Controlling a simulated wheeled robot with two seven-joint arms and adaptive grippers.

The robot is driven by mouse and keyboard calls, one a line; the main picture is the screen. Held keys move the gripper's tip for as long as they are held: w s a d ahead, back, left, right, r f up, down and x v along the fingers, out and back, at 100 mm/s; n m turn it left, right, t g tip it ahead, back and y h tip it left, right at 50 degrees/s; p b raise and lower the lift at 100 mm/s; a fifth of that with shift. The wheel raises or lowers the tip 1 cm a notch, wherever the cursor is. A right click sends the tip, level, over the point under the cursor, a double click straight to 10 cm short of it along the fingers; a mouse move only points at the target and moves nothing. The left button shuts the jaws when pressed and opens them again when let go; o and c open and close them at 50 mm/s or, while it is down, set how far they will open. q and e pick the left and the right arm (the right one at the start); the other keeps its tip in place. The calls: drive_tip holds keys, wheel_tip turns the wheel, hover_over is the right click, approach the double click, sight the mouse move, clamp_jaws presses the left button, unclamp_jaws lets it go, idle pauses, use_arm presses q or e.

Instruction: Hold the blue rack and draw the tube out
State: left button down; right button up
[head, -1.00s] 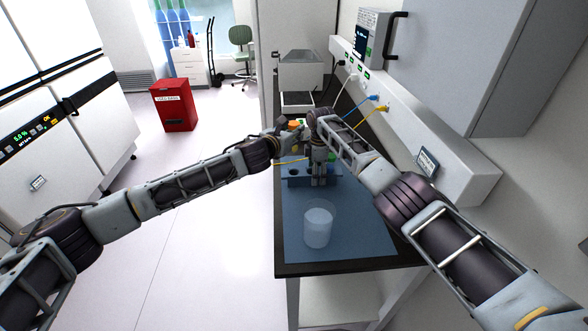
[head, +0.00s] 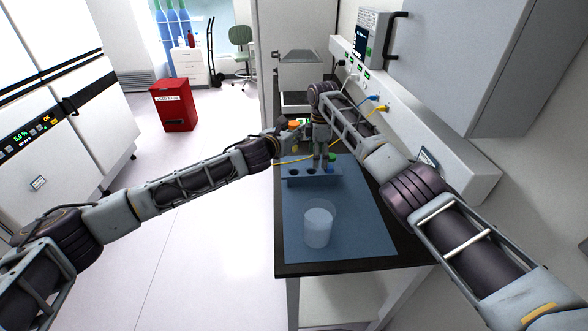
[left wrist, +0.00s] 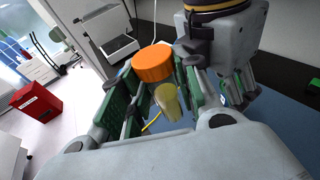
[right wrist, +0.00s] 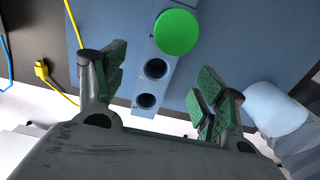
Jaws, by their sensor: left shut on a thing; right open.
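The blue rack (head: 296,181) stands on the blue mat, with open holes in its top. A green-capped tube (head: 331,160) stands at its right end; the green cap also shows in the right wrist view (right wrist: 176,32), beside two empty holes of the rack (right wrist: 168,72). My left gripper (left wrist: 155,92) is shut on an orange-capped tube (left wrist: 153,62) with yellowish contents, held clear of the rack. The orange cap also shows in the head view (head: 294,124). My right gripper (right wrist: 160,88) is open and empty above the rack, its fingers to either side of it and apart from it.
A clear beaker (head: 319,228) stands on the blue mat (head: 360,235) in front of the rack. Yellow and blue cables (head: 376,108) hang from the wall strip at the right. A grey device (head: 300,70) stands at the back of the bench.

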drive_tip(key=shift+r, duration=1.95)
